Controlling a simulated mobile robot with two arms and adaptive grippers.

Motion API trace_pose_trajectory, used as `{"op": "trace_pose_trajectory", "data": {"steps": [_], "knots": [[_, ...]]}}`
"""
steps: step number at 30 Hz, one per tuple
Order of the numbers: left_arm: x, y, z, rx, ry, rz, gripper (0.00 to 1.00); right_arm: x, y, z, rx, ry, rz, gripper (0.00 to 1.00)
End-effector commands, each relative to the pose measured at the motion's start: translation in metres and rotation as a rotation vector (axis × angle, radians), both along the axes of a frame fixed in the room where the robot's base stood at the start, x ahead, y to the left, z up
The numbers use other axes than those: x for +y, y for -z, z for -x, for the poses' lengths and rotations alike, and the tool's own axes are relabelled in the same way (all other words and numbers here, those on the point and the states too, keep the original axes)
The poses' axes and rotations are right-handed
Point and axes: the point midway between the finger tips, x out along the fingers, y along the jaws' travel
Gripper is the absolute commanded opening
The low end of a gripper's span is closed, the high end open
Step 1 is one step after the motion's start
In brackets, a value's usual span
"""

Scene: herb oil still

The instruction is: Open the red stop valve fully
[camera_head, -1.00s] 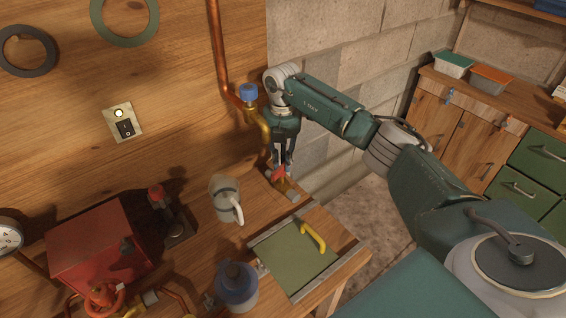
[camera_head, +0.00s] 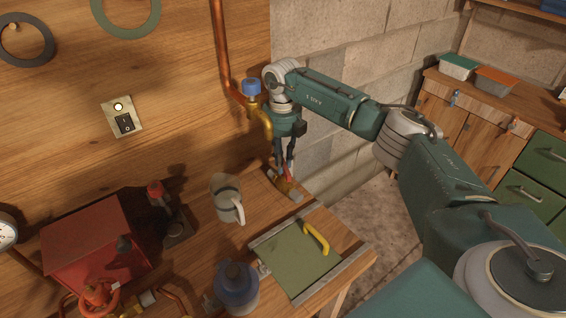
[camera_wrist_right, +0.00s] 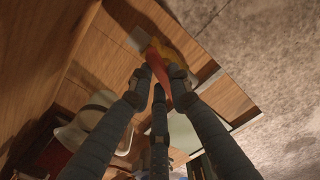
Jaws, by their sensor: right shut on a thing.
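The red stop valve's red lever (camera_head: 289,170) sits on a small brass body (camera_head: 287,187) at the right back of the wooden bench, below a curved brass spout. My right gripper (camera_head: 283,166) points down over it with its fingers closed around the lever. In the right wrist view the lever (camera_wrist_right: 157,62) lies between the dark fingers (camera_wrist_right: 160,82), with the yellow brass body just beyond. The fingers hide part of the lever, so its exact angle is hard to tell. My left gripper is not in view.
A blue-topped tap (camera_head: 250,88) is on the pipe beside my right wrist. A pale jug (camera_head: 227,198), a green panel with a yellow handle (camera_head: 295,258) and a dark blue vessel (camera_head: 237,287) are nearby. A red box (camera_head: 92,240) and red handwheel (camera_head: 98,293) stand left.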

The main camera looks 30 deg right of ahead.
Motion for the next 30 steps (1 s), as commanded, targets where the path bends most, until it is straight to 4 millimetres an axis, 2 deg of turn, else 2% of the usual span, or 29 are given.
{"op": "trace_pose_trajectory", "data": {"steps": [6, 15, 30], "knots": [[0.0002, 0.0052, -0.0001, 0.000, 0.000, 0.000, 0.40, 0.0012, -0.0007, -0.0005, -0.004, -0.179, 0.000, 0.00], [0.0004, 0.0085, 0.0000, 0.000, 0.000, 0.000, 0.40, 0.0029, -0.0014, 0.0002, -0.004, -0.343, 0.000, 0.00], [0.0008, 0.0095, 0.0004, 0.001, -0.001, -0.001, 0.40, 0.0036, -0.0019, 0.0005, -0.004, -0.411, 0.001, 0.00]]}}
